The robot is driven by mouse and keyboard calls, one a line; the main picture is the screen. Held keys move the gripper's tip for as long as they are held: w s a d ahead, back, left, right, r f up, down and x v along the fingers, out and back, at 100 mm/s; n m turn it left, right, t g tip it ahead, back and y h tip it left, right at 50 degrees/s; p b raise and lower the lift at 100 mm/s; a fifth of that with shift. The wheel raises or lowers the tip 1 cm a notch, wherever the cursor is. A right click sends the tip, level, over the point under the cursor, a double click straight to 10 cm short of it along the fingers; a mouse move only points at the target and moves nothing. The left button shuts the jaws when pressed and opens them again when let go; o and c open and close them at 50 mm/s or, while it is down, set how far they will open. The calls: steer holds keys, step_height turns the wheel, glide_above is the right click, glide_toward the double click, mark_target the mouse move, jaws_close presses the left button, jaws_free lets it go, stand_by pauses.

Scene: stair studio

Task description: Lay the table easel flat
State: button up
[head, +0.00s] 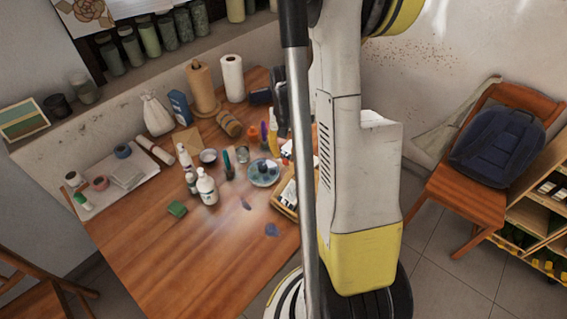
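I cannot make out a table easel for certain in the head view. A shallow wood-edged piece (284,211) with pale and dark items lies on the right part of the wooden table (175,265). My own arm and a grey pole hide its right side, so I cannot tell whether it belongs to the easel. My white and yellow arm fills the middle right of the view. I cannot make out my gripper or its fingers.
A chair with a blue backpack (497,147) stands right, beside a shelf (540,215). Another chair (40,290) is lower left.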

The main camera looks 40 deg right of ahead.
mark_target(290, 163)
step_height(290, 163, down, 4)
steer(key=shift+f+b, duration=0.25)
steer(key=shift+b, duration=0.35)
jaws_close()
steer(key=shift+d+f+b, duration=0.2)
steer(key=shift+f+b, duration=0.1)
steer(key=shift+w+d+f+b, duration=0.1)
steer(key=shift+d+f+b, duration=0.9)
steer(key=shift+f+b, duration=0.35)
steer(key=shift+d+f+b, duration=0.25)
steer(key=shift+f+b, duration=0.3)
steer(key=shift+d+f+b, duration=0.25)
steer(key=shift+f+b, duration=0.25)
steer(key=shift+f, duration=0.2)
